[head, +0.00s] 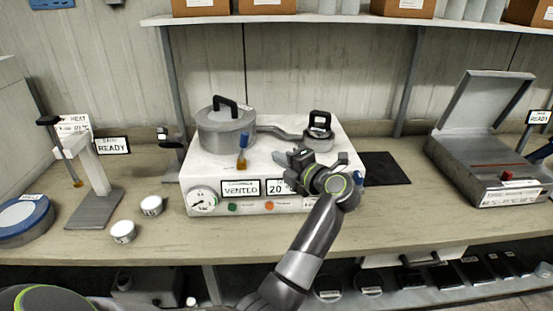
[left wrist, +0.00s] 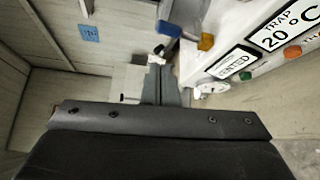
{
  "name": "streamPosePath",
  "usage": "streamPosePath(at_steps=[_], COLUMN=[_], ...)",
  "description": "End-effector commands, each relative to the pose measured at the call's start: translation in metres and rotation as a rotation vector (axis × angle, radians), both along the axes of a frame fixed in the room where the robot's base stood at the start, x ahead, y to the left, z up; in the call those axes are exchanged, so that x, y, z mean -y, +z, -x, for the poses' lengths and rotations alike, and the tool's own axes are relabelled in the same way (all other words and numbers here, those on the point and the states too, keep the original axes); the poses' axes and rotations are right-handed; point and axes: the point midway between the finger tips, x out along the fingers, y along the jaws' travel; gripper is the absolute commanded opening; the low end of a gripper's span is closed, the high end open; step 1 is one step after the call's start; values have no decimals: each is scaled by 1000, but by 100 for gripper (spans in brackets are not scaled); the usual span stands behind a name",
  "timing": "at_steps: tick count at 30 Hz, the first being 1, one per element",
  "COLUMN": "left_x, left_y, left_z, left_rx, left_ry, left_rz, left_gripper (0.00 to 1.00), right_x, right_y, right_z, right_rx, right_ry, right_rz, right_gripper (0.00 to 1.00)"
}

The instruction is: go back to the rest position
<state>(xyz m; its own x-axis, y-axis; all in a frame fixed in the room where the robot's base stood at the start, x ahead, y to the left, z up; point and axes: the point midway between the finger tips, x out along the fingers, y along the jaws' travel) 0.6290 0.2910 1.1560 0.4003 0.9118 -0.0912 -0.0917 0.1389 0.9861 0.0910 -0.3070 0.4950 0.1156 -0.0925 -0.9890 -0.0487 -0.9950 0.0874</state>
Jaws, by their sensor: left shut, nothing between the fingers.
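My left arm reaches up from the bottom of the head view. Its gripper (head: 284,158) is in front of the right part of a white box-shaped unit (head: 275,148), and the jaws point left. In the left wrist view the gripper's fingers (left wrist: 160,84) are together with nothing between them. The unit carries a lidded grey pot (head: 226,130) and a small round fitting with a black handle (head: 319,130). Its front displays read "VENTED" and "20 °C"; my arm partly covers the right end. My right gripper is in neither view.
A grey stand (head: 95,200), two small white cups (head: 123,232) (head: 151,205) and a blue-rimmed round container (head: 24,220) stand left. A grey case (head: 485,150) with a raised lid stands right. A dark mat (head: 384,168) lies between. The front bench strip is mostly clear.

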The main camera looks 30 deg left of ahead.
Motion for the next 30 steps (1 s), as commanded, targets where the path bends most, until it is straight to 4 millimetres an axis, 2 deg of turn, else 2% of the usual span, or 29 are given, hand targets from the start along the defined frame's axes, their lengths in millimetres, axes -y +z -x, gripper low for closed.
streamPosePath(at_steps=[13,17,24,30], left_x=[-1,-6,-16,3], left_y=[0,4,30,42], left_z=[0,2,16,33], left_rx=[1,28,124,118], left_ry=[-2,-24,-182,-383], left_rz=[-3,-62,-400,-721], left_gripper=[0,0,0,0], right_x=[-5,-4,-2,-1], right_y=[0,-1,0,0], right_z=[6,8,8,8], right_rx=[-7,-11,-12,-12], right_ry=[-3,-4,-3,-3], right_rz=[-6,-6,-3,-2], right_gripper=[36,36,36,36])
